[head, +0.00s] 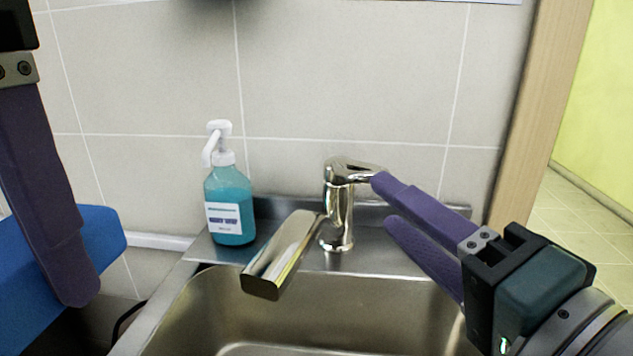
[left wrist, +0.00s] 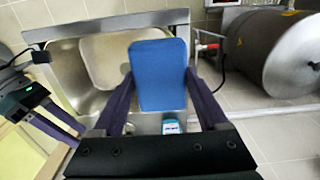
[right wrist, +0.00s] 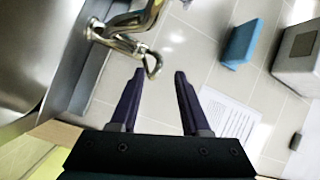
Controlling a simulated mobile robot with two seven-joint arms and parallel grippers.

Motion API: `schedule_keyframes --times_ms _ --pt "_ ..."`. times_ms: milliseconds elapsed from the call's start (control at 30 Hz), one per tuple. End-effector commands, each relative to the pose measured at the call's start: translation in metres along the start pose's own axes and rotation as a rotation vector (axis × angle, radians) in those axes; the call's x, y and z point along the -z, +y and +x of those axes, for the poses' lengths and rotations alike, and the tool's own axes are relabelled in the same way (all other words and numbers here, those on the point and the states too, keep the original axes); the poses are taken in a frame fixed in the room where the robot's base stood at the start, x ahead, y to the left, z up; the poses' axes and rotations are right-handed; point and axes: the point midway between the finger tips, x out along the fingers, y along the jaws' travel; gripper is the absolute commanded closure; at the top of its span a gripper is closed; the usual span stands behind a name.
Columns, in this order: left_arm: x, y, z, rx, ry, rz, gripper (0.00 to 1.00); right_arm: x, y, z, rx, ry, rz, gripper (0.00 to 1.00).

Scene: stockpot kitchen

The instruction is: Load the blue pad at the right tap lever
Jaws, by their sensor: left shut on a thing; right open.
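The blue pad (left wrist: 158,62) is between both fingers of my left gripper (left wrist: 159,80), which is shut on it. In the head view the pad (head: 100,232) shows at the left edge, partly behind a purple finger of that gripper. The chrome tap (head: 338,215) stands behind the sink, its spout toward the front left. Its lever (head: 362,170) points right. My right gripper (head: 385,201) is open and empty. Its upper fingertip overlaps the lever's end in the head view; I cannot tell whether they touch. The lever's loop (right wrist: 153,66) shows between the fingertips in the right wrist view.
A teal soap bottle (head: 229,205) with a white pump stands left of the tap. The steel basin (head: 330,300) lies in front. A wooden post (head: 533,110) rises at the right. A steel cylinder (left wrist: 272,50) shows in the left wrist view.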

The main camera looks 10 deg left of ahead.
Motion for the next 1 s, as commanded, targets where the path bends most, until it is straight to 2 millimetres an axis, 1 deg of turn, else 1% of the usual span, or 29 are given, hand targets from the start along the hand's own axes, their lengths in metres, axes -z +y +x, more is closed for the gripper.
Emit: schedule_keyframes --times_ms 33,200,300,400,567,800,1000 --pt "0.000 0.000 0.003 0.000 0.000 0.000 0.68 0.000 0.000 0.013 0.003 0.002 0.000 0.53" --pt "0.000 0.000 0.008 0.000 0.000 0.000 0.68 0.000 0.001 0.048 0.002 0.001 0.000 0.53" --pt "0.000 0.000 0.011 0.000 0.000 0.000 0.68 -0.001 0.001 0.064 0.000 0.000 0.000 0.53" --pt "0.000 0.000 0.012 0.000 0.000 0.000 0.68 -0.001 0.001 0.075 0.000 -0.001 0.001 0.53" --pt "0.000 0.000 0.013 0.000 0.000 0.000 0.68 -0.001 0.001 0.083 -0.002 -0.001 0.000 0.53" --pt "0.000 0.000 0.013 0.000 0.000 0.000 0.68 0.000 0.000 0.084 -0.002 -0.001 -0.001 0.53" --pt "0.000 0.000 0.013 0.000 0.000 0.000 0.68 0.000 0.000 0.084 -0.001 -0.001 -0.001 0.76"
